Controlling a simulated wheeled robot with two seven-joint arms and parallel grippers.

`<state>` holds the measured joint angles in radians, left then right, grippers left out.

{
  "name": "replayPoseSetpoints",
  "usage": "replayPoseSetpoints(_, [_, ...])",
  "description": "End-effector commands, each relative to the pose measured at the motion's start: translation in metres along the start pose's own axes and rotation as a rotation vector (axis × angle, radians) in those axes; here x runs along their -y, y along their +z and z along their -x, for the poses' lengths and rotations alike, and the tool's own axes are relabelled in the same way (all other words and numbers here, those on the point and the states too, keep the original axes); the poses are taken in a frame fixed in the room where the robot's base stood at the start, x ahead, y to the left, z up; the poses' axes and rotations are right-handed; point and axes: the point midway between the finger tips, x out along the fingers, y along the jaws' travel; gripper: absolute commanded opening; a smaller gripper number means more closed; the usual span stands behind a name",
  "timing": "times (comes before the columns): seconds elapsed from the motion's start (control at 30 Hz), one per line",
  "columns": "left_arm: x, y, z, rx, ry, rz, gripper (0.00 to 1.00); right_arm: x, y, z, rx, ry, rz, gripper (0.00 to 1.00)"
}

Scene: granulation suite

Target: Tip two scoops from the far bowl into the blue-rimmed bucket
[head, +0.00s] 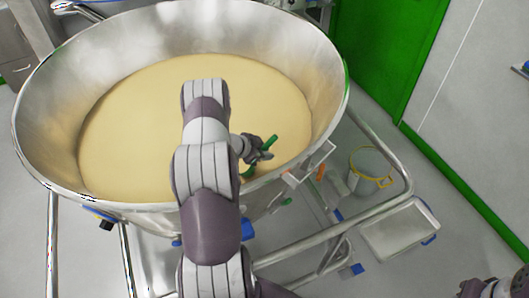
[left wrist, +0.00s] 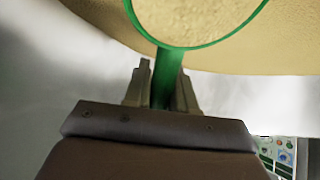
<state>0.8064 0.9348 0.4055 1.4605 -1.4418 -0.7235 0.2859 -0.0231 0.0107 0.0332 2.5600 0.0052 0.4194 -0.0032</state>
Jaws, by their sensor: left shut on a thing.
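A large steel bowl (head: 325,60) full of cream powder (head: 130,120) fills the left and middle of the head view. It is the only bowl in view. My left gripper (head: 256,150) is over its near right side, shut on the handle of a green scoop (head: 248,172). In the left wrist view the handle (left wrist: 166,75) stands between the fingers, and the scoop's round green rim encloses cream powder (left wrist: 195,15). I see no blue-rimmed bucket.
A shallow metal tray (head: 398,232) with blue handles lies at the right. A green door (head: 385,45) and a pale wall stand behind.

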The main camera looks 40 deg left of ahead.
Motion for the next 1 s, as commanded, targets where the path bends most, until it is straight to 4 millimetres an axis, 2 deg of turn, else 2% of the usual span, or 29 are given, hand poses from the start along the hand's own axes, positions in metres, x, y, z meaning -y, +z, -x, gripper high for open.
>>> replayPoseSetpoints(0.03, [0.001,-0.007,0.006,0.000,0.000,0.000,0.00,0.000,-0.001,0.009,0.000,0.000,0.000,0.37])
replayPoseSetpoints(1.0, [0.013,-0.077,0.066,0.000,0.000,-0.001,0.00,0.000,-0.011,0.094,0.000,0.000,0.000,0.37])
